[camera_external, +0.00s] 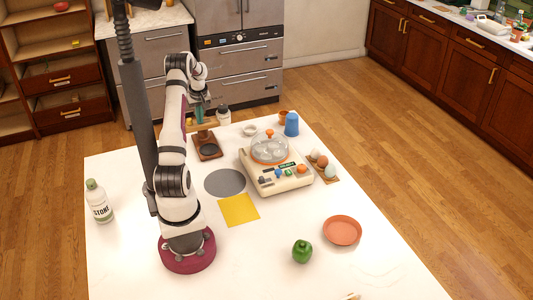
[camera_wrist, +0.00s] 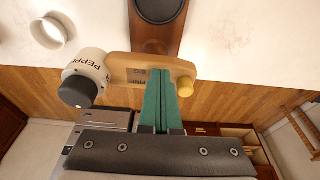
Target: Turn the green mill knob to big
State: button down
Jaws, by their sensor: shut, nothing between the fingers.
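The wooden mill stand (camera_external: 207,147) is on the far left part of the white table, with a dark round disc on its base. Its wooden top bar (camera_wrist: 130,68) shows in the wrist view, with upside-down lettering that appears to read BIG and FINE. A pale yellow round knob (camera_wrist: 186,87) sits at the bar's right end. I see no clearly green knob; it may be hidden by the fingers. My gripper (camera_wrist: 160,84) is shut and empty, its teal fingers overlapping the bar beside the lettering. I cannot tell whether they touch it. The gripper (camera_external: 201,116) is above the stand in the external view.
A white pepper jar (camera_wrist: 86,75) with a dark cap is close left of the bar in the wrist view. A scale-like appliance (camera_external: 282,179) stands right of the stand. A grey disc (camera_external: 225,183) and yellow square (camera_external: 239,210) lie nearer.

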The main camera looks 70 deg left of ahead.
jog(key=shift+w, duration=0.1)
jog(key=shift+d, duration=0.35)
jog(key=shift+r, duration=0.15)
jog(key=v, duration=0.2)
jog(key=a+v, duration=0.1)
jog(key=v, duration=0.2)
jog(key=shift+r, duration=0.4)
